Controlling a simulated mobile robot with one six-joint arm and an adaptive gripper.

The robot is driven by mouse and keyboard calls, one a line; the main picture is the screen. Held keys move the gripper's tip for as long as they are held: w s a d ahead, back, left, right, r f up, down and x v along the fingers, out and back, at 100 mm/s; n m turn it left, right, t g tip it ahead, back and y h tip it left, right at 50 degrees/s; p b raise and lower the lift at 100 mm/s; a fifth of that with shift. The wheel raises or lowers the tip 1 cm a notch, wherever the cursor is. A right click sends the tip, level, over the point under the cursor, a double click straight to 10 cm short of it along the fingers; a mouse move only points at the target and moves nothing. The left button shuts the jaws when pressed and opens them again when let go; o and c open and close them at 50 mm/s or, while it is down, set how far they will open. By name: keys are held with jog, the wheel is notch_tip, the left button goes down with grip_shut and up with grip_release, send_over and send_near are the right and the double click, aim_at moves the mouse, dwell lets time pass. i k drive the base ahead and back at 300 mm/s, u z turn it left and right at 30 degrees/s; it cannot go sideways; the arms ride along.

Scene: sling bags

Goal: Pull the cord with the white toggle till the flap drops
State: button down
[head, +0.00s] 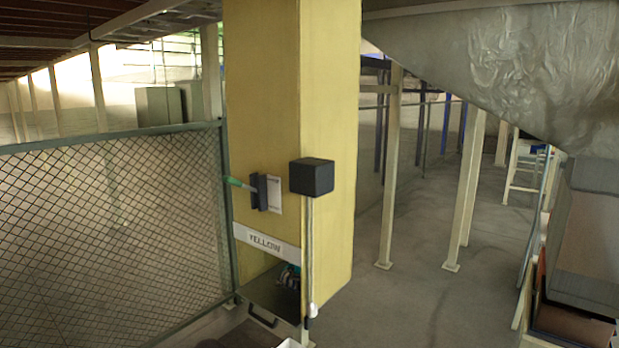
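The cord (309,245) hangs from a dark box (311,177) on the yellow pillar. It runs down beside the pillar's corner as pale, close-set lines; I cannot tell whether there is more than one. The white toggle (313,310) is at its lower end, with a small dark piece beside it. Below the "YELLOW" sign (265,241) is a grey panel or tray (270,296) with a dark handle, with something multicoloured behind it. I cannot tell which part is the flap or how it stands.
A green-handled dark lever unit (258,192) is on the pillar (264,100), by a white notice. A mesh fence (110,230) closes off the left. Open floor (420,290) lies to the right, with pale posts (391,165) and a box-like unit (588,250) at far right.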

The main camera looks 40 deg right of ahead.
aim_at(311, 308)
jog(key=k, duration=1.35)
jog(key=z, duration=0.2)
jog(key=i, duration=0.75)
jog(key=u, duration=0.05)
